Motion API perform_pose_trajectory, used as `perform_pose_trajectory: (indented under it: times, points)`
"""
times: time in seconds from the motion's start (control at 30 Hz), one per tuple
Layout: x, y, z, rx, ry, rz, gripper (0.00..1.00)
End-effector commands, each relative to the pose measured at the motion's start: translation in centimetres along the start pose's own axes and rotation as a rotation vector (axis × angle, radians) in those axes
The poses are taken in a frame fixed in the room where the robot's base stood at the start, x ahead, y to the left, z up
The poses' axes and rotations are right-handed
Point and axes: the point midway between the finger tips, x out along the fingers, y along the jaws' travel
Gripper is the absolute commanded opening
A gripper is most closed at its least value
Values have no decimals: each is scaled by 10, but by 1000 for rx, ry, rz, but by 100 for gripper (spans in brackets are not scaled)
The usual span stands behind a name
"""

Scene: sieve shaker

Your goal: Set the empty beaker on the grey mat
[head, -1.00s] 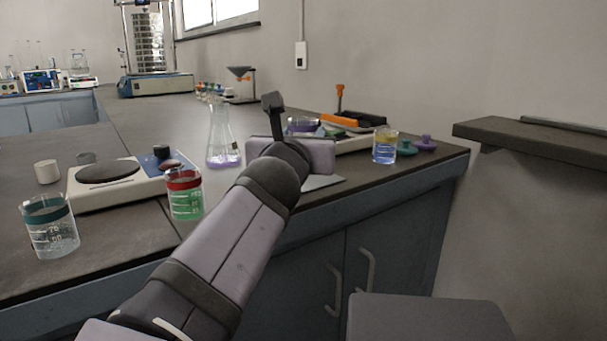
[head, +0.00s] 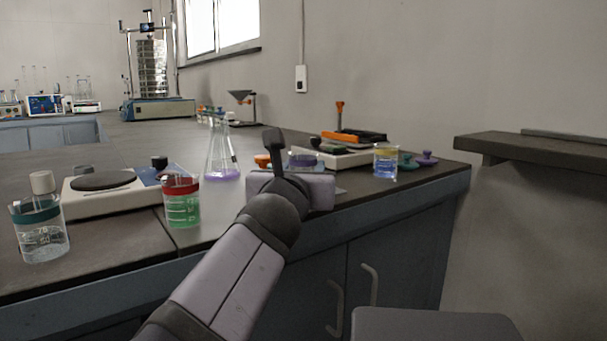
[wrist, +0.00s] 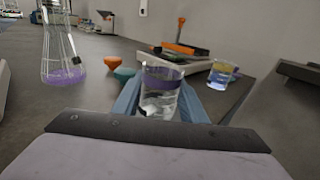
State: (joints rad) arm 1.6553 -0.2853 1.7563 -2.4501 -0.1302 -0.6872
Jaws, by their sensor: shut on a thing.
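My gripper (wrist: 160,100) has its two blue fingers on either side of a clear beaker with a purple band (wrist: 163,78) and is shut on it. The beaker is upright and looks empty, with only clear glass below the band. A pale grey sliver on the bench (head: 341,190), perhaps the grey mat, shows right of my wrist. The rest of it is hidden. I cannot tell whether the beaker touches the surface below.
A flask with purple liquid (head: 222,160) stands left of my gripper. Orange (wrist: 113,62) and teal (wrist: 124,74) stoppers are close to the held beaker. A yellow-banded beaker with blue liquid (head: 386,163) stands right, near a balance. Red-banded (head: 182,205) and teal-banded (head: 40,238) beakers stand left.

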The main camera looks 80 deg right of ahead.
Motion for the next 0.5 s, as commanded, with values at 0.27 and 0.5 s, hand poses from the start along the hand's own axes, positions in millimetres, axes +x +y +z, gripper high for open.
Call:
perform_pose_trajectory:
  times: [0.27,0.5]
  points:
    - [0,0,-3,0,0,0,45]
    - [0,0,-3,0,0,0,57]
